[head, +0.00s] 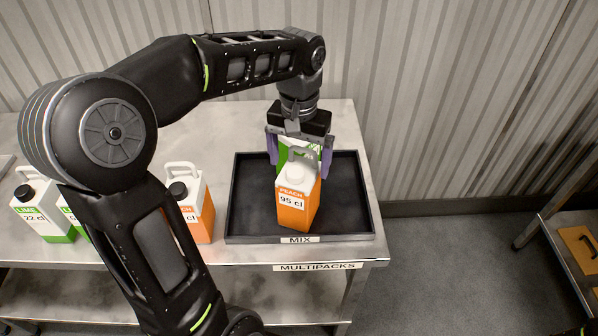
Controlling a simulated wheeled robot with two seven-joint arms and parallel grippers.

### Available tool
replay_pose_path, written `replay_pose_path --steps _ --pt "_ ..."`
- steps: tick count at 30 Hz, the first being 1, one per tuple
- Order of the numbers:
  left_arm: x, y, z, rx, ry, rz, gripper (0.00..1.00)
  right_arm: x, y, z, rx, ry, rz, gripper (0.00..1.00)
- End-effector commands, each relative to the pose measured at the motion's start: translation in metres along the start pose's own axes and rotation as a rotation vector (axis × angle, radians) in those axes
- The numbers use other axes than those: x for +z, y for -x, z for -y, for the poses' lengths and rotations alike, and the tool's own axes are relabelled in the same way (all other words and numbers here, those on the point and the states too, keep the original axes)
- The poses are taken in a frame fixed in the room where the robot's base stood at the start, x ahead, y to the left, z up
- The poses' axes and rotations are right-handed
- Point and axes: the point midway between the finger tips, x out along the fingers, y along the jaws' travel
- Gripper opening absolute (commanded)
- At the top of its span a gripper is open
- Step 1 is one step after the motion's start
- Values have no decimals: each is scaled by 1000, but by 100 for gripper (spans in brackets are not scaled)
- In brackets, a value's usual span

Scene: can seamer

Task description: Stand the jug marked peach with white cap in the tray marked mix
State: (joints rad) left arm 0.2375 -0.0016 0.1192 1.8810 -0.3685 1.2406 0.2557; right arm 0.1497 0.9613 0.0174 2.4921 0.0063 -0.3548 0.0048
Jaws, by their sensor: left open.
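The peach jug with a white cap (297,205), marked 95 cl, stands upright in the black tray marked mix (246,215), near its front middle. My left gripper (299,158) is over the tray, pointing down, with its purple fingers apart. The fingers are on either side of the space at the peach jug's top and handle; whether they touch it I cannot tell. A jug with green (284,152) stands just behind the peach jug, partly hidden by it and the gripper. My right gripper is out of view.
Left of the tray stand an orange-and-white jug with a black cap (206,212), a lime jug with a black cap (44,207) and another green-marked jug, mostly behind my arm. A multipacks label (317,267) is on the table's front edge. The tray has bare floor on both sides.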

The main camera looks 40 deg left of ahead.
Motion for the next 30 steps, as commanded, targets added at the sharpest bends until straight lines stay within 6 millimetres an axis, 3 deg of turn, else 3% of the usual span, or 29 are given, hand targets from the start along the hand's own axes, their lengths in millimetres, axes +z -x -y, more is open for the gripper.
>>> replay_pose_path --steps 6,10,30 --pt "0 46 0 2 -1 -3 91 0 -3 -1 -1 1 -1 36" --pt "0 68 0 1 0 0 91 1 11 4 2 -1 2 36" --pt "0 72 0 1 0 1 91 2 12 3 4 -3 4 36"
